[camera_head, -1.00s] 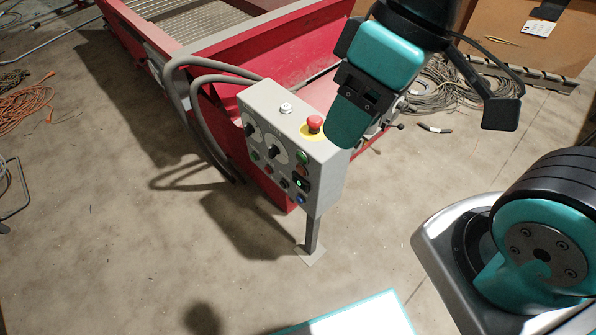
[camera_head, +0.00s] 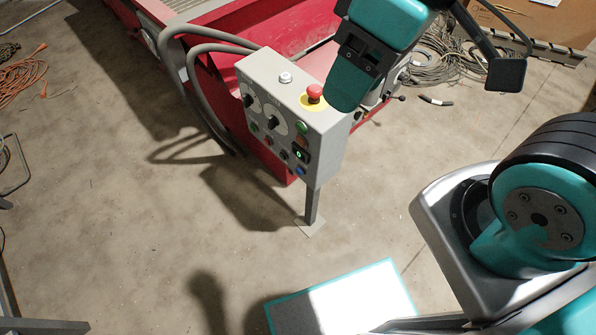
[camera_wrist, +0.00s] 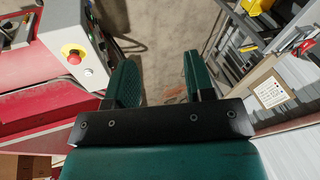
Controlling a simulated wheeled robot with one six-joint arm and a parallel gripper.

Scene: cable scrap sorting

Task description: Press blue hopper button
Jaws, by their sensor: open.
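The grey control box (camera_head: 322,144) stands on a post. Its blue button (camera_head: 300,169) is small and sits low at the right end of the front face, below a dark button with a lit green mark (camera_head: 299,154). My gripper (camera_head: 346,98) overlaps the box's right end in the head view; its distance from the box is hard to tell there. In the wrist view, my gripper (camera_wrist: 162,75) has two teal fingers apart with nothing between them. The box (camera_wrist: 104,14) is left of the fingers, and its blue button cannot be made out there.
A red emergency stop (camera_head: 314,92) on a yellow disc and a white button (camera_head: 285,78) sit on top of the box. Thick grey hoses (camera_head: 182,85) loop at its left. A red machine (camera_head: 285,35) stands behind. The floor in front (camera_head: 150,235) is mostly clear.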

